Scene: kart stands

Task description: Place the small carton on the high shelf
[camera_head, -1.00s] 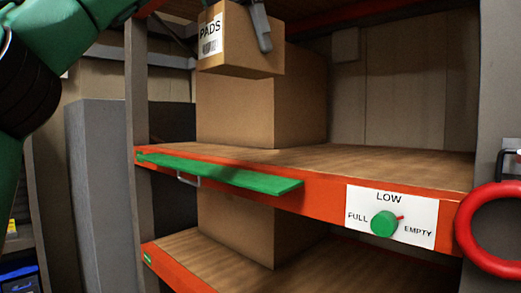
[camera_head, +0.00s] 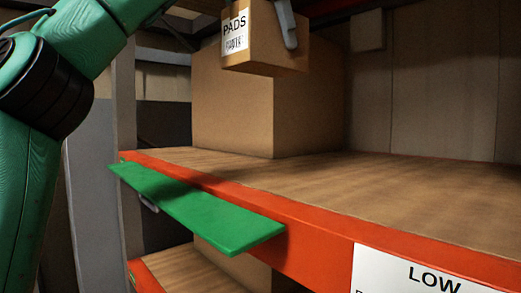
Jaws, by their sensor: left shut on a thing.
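The small carton (camera_head: 262,50), brown with a white label reading PADS, is at the top of the head view, held up in the air. My left gripper (camera_head: 287,22) is shut on it; one grey finger lies against its right side and the rest is cut off by the top edge. The carton is in front of a larger brown box. A high shelf (camera_head: 340,8) shows only as a red edge and underside at the top. My right gripper is not in view.
The larger box (camera_head: 232,110) stands on the wooden middle shelf (camera_head: 400,190), which has bare room to its right. A green flap (camera_head: 200,210) sticks out from the orange front beam. A white LOW sign (camera_head: 425,275) is at the lower right. A grey post (camera_head: 122,100) stands at left.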

